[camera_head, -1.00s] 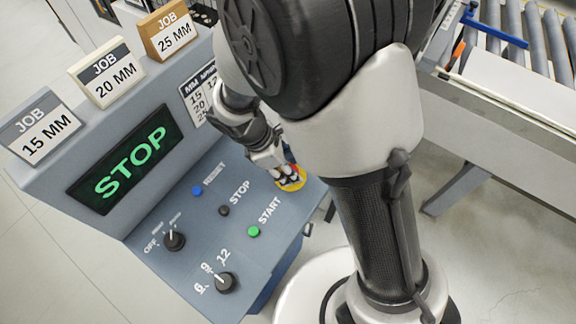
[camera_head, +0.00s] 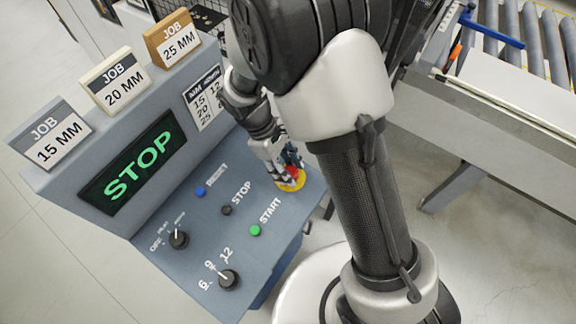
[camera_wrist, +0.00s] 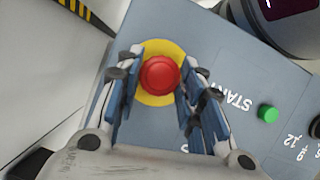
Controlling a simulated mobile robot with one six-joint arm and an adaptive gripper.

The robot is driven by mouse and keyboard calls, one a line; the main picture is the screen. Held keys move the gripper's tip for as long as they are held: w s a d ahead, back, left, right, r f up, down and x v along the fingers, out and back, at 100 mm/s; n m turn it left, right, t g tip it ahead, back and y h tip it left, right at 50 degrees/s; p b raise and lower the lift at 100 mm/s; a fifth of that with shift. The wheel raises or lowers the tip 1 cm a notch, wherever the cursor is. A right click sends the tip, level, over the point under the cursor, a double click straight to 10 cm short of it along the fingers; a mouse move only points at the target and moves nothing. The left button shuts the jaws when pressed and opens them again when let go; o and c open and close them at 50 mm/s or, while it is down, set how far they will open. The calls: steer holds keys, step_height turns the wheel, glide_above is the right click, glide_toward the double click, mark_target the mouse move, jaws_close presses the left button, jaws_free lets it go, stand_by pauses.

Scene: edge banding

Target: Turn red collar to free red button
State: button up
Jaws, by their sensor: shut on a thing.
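The red button (camera_wrist: 160,72) is a round red cap over a yellow disc (camera_wrist: 158,46) in the wrist view. Its darker rim, the red collar (camera_wrist: 145,87), shows around the face. In the head view the red part (camera_head: 295,173) and yellow disc (camera_head: 292,185) are partly hidden by my gripper (camera_head: 287,180). My gripper's blue-padded fingers stand on either side of the red cap in the wrist view (camera_wrist: 161,60), and it is shut on the red collar. The contact of the pads is hard to see.
The grey panel carries a green START button (camera_head: 255,230), a black STOP button (camera_head: 226,210), a blue button (camera_head: 200,190) and two black knobs. A screen (camera_head: 132,163) reads STOP in green. JOB cards stand along the top. A roller conveyor (camera_head: 500,45) is at the right.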

stand_by(0.4)
steer(key=o, duration=1.1)
steer(key=shift+c, duration=0.2)
steer(key=shift+r, duration=0.1)
steer(key=v, duration=1.1)
steer(key=shift+r, duration=0.4)
steer(key=shift+w+a, duration=0.1)
steer(key=shift+a, duration=0.05)
